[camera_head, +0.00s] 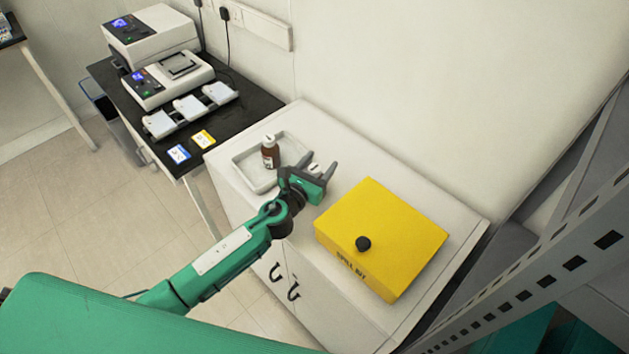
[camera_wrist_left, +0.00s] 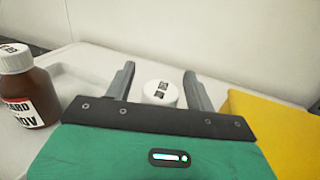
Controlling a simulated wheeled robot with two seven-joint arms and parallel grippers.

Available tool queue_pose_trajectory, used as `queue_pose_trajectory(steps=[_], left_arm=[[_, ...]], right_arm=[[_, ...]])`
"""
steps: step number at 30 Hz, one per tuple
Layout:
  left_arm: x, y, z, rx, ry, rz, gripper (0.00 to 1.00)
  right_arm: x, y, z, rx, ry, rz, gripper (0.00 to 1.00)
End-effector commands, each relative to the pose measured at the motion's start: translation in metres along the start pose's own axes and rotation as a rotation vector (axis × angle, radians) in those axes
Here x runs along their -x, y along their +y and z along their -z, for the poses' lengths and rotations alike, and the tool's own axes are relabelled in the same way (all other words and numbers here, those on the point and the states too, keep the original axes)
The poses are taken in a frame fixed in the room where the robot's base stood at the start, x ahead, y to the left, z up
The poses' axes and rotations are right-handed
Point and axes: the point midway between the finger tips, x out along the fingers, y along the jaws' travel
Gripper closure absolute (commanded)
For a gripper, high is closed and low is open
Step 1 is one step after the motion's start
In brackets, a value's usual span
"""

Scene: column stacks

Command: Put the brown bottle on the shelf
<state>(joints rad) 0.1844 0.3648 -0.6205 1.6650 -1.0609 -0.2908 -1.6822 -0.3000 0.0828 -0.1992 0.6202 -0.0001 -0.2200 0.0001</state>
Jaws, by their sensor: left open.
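A brown bottle (camera_head: 269,152) with a white cap and white label stands upright in a shallow white tray (camera_head: 246,172) on the white cabinet. It also shows at the left edge of the left wrist view (camera_wrist_left: 28,95). My left gripper (camera_head: 319,165) is open over the cabinet, to the right of this bottle and apart from it. A second white cap (camera_wrist_left: 160,93) with dark print shows between its fingers, with a gap on both sides; what is under this cap is hidden by the gripper. My right gripper is not in view.
A yellow spill kit box (camera_head: 375,225) with a black knob stands on the cabinet, right of my left gripper. A grey perforated metal upright (camera_head: 545,282) rises at the right. A dark bench (camera_head: 245,113) with white instruments stands at the back left.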

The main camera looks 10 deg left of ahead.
Motion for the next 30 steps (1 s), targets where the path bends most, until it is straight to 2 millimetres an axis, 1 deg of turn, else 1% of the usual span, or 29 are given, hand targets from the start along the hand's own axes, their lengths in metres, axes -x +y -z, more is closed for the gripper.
queue_pose_trajectory(steps=[2,3,5,6,11,20,23,26,30], left_arm=[[0.000,0.000,0.000,0.000,0.000,0.000,0.45],[0.000,0.000,0.000,0.000,0.000,0.000,0.49],[0.000,0.000,0.000,0.000,0.000,0.000,0.61],[0.000,0.000,0.000,0.000,0.000,0.000,0.68],[0.001,0.000,0.000,0.000,0.000,0.000,1.00],[0.000,0.000,-0.001,0.000,-0.001,0.000,1.00],[0.000,0.001,-0.005,0.000,-0.002,0.000,1.00],[0.000,0.001,-0.014,-0.003,-0.004,0.000,1.00],[0.000,0.001,-0.035,-0.003,-0.003,0.001,1.00]], right_arm=[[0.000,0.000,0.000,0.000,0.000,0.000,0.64],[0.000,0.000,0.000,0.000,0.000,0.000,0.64],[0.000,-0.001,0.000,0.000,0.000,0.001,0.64],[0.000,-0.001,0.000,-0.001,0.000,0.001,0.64],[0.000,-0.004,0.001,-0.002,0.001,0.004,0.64],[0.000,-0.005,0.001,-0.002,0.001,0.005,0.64],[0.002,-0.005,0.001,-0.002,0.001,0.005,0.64],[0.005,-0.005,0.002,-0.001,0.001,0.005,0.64],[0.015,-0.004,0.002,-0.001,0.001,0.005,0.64]])
